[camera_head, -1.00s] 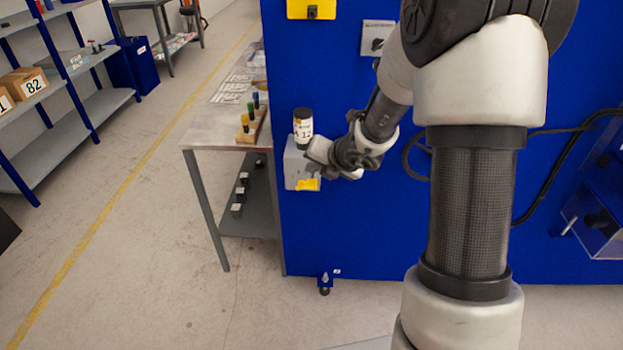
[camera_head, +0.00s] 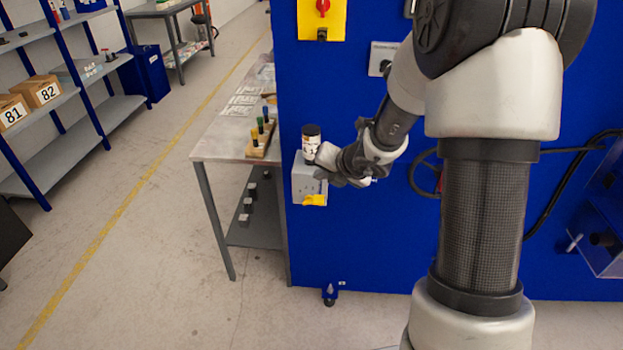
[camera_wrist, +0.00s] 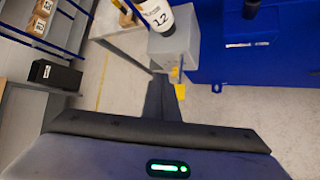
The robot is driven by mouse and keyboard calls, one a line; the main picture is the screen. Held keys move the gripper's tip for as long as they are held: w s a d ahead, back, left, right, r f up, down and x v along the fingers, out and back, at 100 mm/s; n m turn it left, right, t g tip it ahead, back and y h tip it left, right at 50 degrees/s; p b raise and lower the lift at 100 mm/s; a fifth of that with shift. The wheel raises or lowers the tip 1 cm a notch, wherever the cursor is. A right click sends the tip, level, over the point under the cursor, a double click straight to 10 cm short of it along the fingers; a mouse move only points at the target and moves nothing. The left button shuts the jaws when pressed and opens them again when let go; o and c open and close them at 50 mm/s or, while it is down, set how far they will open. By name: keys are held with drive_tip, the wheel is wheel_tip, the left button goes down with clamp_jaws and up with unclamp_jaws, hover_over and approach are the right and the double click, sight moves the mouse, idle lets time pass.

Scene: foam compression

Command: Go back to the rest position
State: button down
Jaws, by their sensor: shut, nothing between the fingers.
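My gripper (camera_head: 322,174) is at the end of my arm, in front of the blue machine panel (camera_head: 345,250). It is beside a small grey box (camera_head: 302,182) fixed to the panel, and whether they touch cannot be told. My gripper is shut and holds nothing. In the wrist view its dark fingers (camera_wrist: 166,100) point up the picture toward the box (camera_wrist: 177,47). A black cylinder with a white label (camera_head: 310,146) stands on the box. It also shows in the wrist view (camera_wrist: 160,16), with "12" on the label.
A steel table (camera_head: 222,145) stands left of the panel, with a wooden rack (camera_head: 262,140) of coloured-top items. Blue shelving (camera_head: 95,80) with boxes 81 and 82 is at far left. The floor (camera_head: 150,260) between is clear. A yellow piece (camera_head: 314,200) is under the box.

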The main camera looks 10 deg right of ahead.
drive_tip(key=s+a+r+n+g+y+p, duration=0.1)
drive_tip(key=s+a+r+n+p, duration=0.1)
drive_tip(key=s+a+r+n, duration=0.65)
drive_tip(key=s+a+r+n+g+y+p, duration=0.15)
drive_tip(key=s+r+n, duration=0.35)
drive_tip(key=r+n, duration=0.7)
drive_tip(key=s+d+r+n+h+p, duration=0.1)
drive_tip(key=s+d+n+h, duration=0.1)
drive_tip(key=s+d+n, duration=0.3)
drive_tip(key=s+d+r+n+h+p, duration=0.1)
drive_tip(key=s+d+n, duration=0.4)
drive_tip(key=s+n, duration=0.8)
drive_tip(key=r+n+h, duration=0.1)
drive_tip(key=n+h, duration=0.1)
drive_tip(key=shift+d+r+h+p, duration=0.15)
drive_tip(key=shift+r+h+p, duration=0.1)
drive_tip(key=shift+h+p, duration=0.1)
drive_tip(key=shift+n+g, duration=0.25)
